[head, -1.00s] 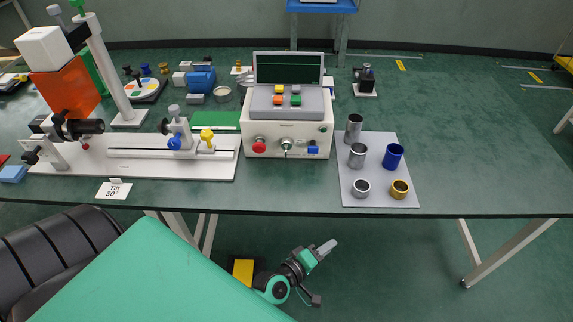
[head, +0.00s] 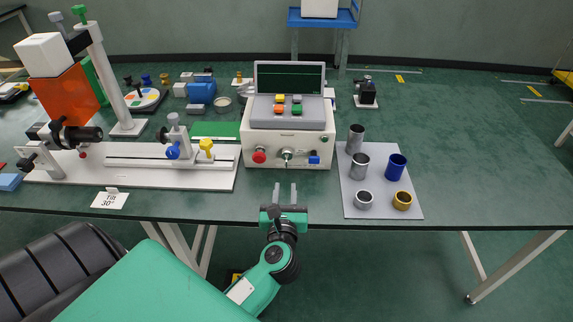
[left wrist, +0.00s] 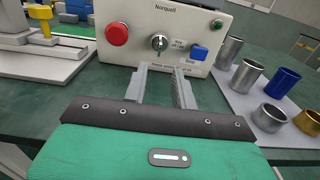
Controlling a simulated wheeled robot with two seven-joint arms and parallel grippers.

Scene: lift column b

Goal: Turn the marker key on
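The key switch (head: 287,155), a round metal lock with a key in it, sits in the middle of the control box's (head: 252,150) white front face. It also shows in the left wrist view (left wrist: 159,43), with a small printed label to its right; its on or off position cannot be told. My left gripper (head: 285,188) is at the table's front edge, below and in front of the key. In the left wrist view its fingers (left wrist: 160,75) are apart with nothing between them, pointing at the box, short of the key. My right gripper is not in view.
A red button (head: 259,156) is left of the key and a blue switch (head: 314,160) right of it. A grey mat (head: 383,208) with metal, blue and brass cylinders lies to the right. A white rail fixture (head: 130,175) stands left. The table before the box is clear.

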